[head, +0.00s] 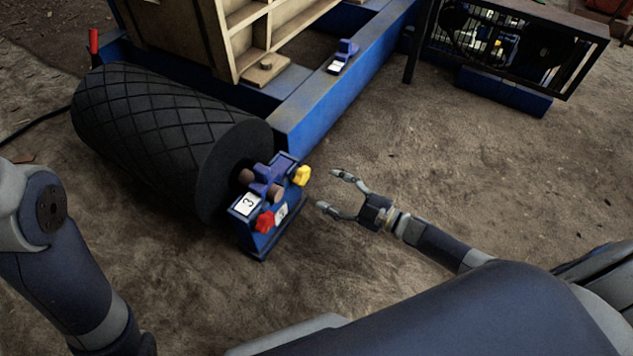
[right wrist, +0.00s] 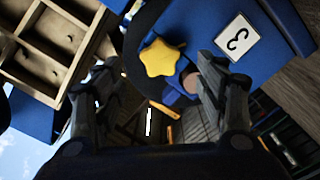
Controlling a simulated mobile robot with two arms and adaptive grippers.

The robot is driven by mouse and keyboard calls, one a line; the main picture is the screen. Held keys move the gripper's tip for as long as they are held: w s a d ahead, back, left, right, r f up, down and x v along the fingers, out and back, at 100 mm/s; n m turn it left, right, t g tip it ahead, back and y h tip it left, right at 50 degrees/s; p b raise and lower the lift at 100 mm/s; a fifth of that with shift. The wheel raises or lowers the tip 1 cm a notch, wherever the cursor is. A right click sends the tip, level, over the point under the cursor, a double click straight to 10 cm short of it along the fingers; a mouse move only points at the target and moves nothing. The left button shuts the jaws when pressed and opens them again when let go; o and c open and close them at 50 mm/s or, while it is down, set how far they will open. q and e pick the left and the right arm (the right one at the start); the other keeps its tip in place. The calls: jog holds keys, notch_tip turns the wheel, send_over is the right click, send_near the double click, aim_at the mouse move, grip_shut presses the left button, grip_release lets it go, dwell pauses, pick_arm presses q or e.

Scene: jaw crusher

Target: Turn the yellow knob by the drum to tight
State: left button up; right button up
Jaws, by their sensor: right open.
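The yellow knob (head: 301,175) is on the right side of a blue bearing block (head: 262,240) at the end of the black drum (head: 150,125). In the right wrist view the star-shaped yellow knob (right wrist: 162,59) is ahead, between and beyond the fingers, nearer the left one. My right gripper (head: 328,191) is open and empty, to the right of the knob and apart from it; its fingers also show in the right wrist view (right wrist: 150,95). My left arm shows at the left of the head view, but its gripper is out of view.
A red knob (head: 265,221) sits on the same block, beside a white label reading 3 (head: 247,203). A blue frame beam (head: 330,95) runs behind the block. A caged machine (head: 510,45) stands at the back right. Bare ground is open to the right of the block.

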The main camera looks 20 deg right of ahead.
jog(key=v, duration=0.4)
dwell(0.4)
